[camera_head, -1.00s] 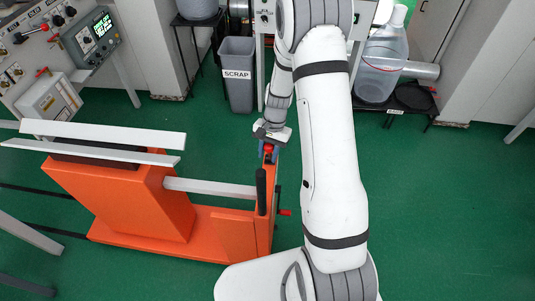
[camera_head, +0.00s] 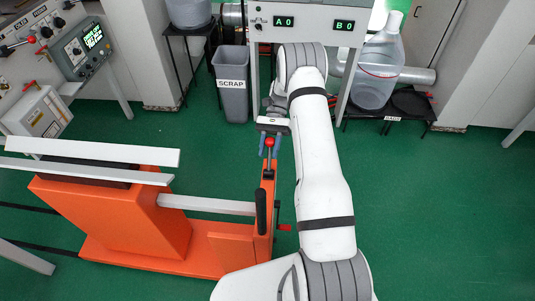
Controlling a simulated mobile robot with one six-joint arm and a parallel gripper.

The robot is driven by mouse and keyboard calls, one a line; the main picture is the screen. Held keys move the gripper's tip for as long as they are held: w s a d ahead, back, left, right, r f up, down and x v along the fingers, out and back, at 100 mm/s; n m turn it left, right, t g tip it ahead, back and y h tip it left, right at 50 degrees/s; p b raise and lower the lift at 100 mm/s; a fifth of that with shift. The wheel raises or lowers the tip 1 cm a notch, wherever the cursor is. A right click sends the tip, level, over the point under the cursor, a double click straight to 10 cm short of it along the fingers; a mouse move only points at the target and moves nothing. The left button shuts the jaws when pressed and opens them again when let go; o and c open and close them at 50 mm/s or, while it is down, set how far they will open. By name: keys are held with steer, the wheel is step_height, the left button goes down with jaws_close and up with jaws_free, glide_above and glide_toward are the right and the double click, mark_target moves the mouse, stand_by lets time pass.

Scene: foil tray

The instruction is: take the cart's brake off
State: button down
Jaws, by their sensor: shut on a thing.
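The orange cart (camera_head: 140,222) stands at the left and lower middle, with pale rails across its top. At its right end a lever with a red ball knob (camera_head: 269,142) rises from a narrow orange upright; it looks like the brake lever. My gripper (camera_head: 269,144) comes from the far side, and its blue fingers are shut on the lever just at the red knob. A black handle grip (camera_head: 261,211) stands on the cart nearer to me. A small red handle (camera_head: 284,227) sticks out to the right.
A grey scrap bin (camera_head: 232,98) stands behind my gripper. A machine with two green displays (camera_head: 314,24) is at the back, beside a clear jug (camera_head: 375,78). A control bench (camera_head: 70,55) is at the far left. The green floor right of my arm is clear.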

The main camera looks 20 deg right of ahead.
steer(key=shift+w+d+f+g+y+b, duration=0.2)
steer(key=shift+w+f+g+y+b, duration=0.1)
steer(key=shift+w+g+b, duration=0.2)
steer(key=shift+s, duration=0.1)
steer(key=c, duration=1)
jaws_free()
steer(key=shift+c, duration=0.2)
step_height(320, 180, up, 10)
steer(key=shift+r, duration=0.1)
